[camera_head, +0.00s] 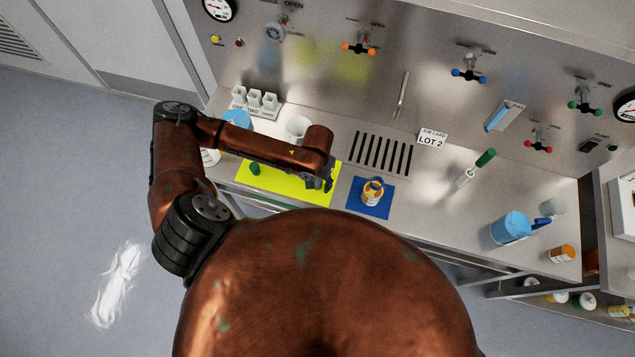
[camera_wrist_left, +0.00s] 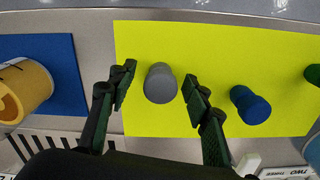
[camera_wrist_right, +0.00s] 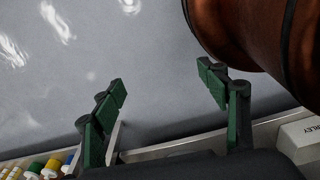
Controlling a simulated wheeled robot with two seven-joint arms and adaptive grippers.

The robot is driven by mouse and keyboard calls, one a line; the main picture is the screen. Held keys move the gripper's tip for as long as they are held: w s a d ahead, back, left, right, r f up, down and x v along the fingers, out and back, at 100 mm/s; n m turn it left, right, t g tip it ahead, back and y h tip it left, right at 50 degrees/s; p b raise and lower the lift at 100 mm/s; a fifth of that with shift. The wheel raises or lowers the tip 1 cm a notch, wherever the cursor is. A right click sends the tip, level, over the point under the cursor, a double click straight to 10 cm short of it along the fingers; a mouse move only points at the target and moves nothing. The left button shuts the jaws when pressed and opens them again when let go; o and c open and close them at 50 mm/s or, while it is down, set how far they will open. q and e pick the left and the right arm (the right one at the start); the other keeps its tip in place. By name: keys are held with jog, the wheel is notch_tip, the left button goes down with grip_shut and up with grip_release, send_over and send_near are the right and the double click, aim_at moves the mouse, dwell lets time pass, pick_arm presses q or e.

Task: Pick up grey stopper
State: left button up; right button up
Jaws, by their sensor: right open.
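The grey stopper (camera_wrist_left: 160,83) stands on the yellow mat (camera_wrist_left: 215,45) in the left wrist view. My left gripper (camera_wrist_left: 160,95) is open, with one finger on each side of the stopper and a gap showing on both sides. In the head view my left gripper (camera_head: 328,183) is over the right end of the yellow mat (camera_head: 292,190), and the grey stopper is hidden there. A blue stopper (camera_wrist_left: 250,105) stands to the right of the grey one in the left wrist view. My right gripper (camera_wrist_right: 165,95) is open and empty above the floor.
A green stopper (camera_head: 255,169) stands on the mat's left part. A blue mat (camera_head: 357,205) with an orange-and-cream container (camera_head: 373,191) lies to the right. A slotted grate (camera_head: 380,153) is behind. A blue cup (camera_head: 511,228) and green-handled tool (camera_head: 476,167) are farther right.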

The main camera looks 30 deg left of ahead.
pick_arm(q)
jog(key=shift+s, duration=0.1)
jog(key=c, duration=1.1)
jog(key=shift+r, duration=0.2)
pick_arm(e)
jog(key=shift+s+f, duration=0.1)
jog(key=shift+s, duration=0.65)
